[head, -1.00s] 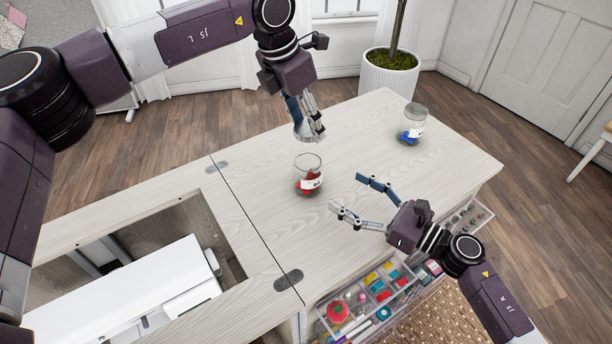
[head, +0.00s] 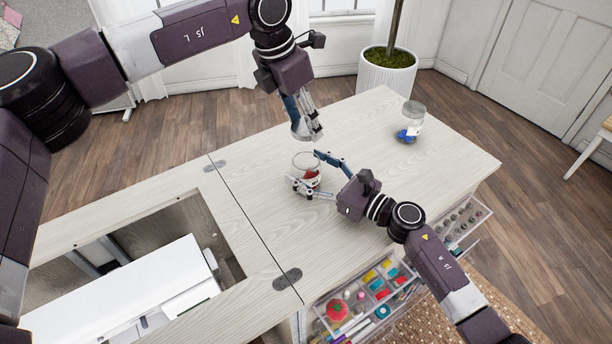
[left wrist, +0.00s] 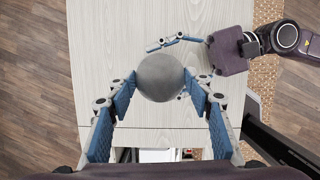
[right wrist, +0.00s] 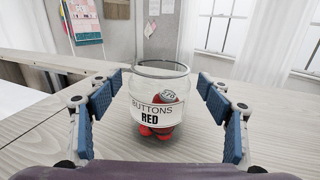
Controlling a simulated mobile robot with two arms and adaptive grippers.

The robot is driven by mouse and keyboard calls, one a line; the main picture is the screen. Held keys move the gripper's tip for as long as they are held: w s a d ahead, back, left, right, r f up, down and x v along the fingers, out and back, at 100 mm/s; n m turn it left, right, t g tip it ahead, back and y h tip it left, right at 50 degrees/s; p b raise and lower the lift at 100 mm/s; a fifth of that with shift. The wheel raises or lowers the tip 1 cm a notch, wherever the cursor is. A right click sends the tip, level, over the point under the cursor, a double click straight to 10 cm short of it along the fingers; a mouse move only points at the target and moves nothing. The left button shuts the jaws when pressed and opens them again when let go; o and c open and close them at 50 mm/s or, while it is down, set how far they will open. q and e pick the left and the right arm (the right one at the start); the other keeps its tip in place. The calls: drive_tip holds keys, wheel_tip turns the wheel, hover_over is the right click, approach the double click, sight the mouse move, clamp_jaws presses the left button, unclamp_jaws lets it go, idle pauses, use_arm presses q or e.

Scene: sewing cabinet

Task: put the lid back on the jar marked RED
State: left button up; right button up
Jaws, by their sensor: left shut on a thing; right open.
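The jar marked RED (right wrist: 158,100) stands upright and open on the cabinet top, with red buttons inside; it also shows in the head view (head: 304,161). My right gripper (head: 306,175) is open, low over the top, its fingers on either side of the jar; in the right wrist view both fingers look apart from the glass. My left gripper (head: 308,134) is shut on a round grey lid (left wrist: 160,77) and holds it above and just behind the jar. In the left wrist view the lid hides the jar.
A second, lidded jar with blue contents (head: 410,122) stands at the far right of the cabinet top (head: 400,175). An open drawer of sewing things (head: 362,300) juts out in front. A sewing machine (head: 130,295) sits in the recess at left. A potted plant (head: 388,75) stands behind.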

sight(304, 149)
drive_tip(key=c, duration=1.8)
use_arm(q)
drive_tip(key=shift+f, duration=2.5)
drive_tip(key=shift+f, duration=0.85)
drive_tip(key=shift+f, duration=0.6)
